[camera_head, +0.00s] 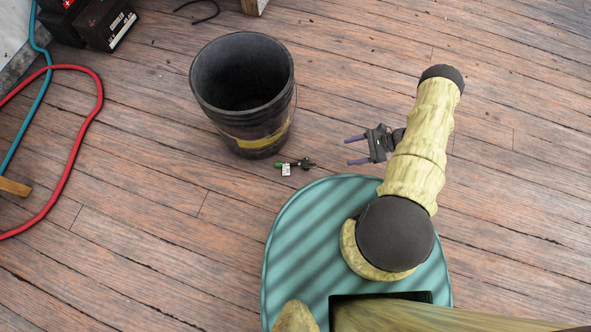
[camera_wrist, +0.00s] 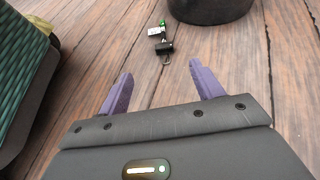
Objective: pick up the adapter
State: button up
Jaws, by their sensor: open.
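The adapter (camera_head: 299,164) appears to be the small black and green piece with a white tag, lying on the wooden floor just beside the bucket in the head view. It also shows near the top of the wrist view (camera_wrist: 163,45), ahead of the fingers. My gripper (camera_head: 351,150) is open and empty, to the right of the adapter and apart from it. In the wrist view its two purple fingers (camera_wrist: 162,88) stand wide apart with only floor between them.
A black bucket (camera_head: 258,137) with a yellow band stands right behind the adapter. A red hose (camera_head: 79,147) and a teal hose (camera_head: 33,112) lie at the left, near black batteries (camera_head: 107,25). The plank floor right of the bucket is clear.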

jog(key=f, duration=0.3)
jog(key=shift+s+f+m+b, duration=0.3)
jog(key=shift+f+b, duration=0.05)
jog(key=shift+b, duration=0.05)
jog(key=shift+r+t+y, duration=0.1)
jog(key=shift+t+y, duration=0.2)
jog(key=shift+a, duration=0.15)
jog(key=b, duration=0.5)
send_near(309, 164)
jog(key=x, duration=0.5)
jog(key=shift+a+f, duration=0.1)
jog(key=shift+f, duration=0.15)
jog(key=shift+w+a, duration=0.1)
jog(key=shift+a, duration=0.25)
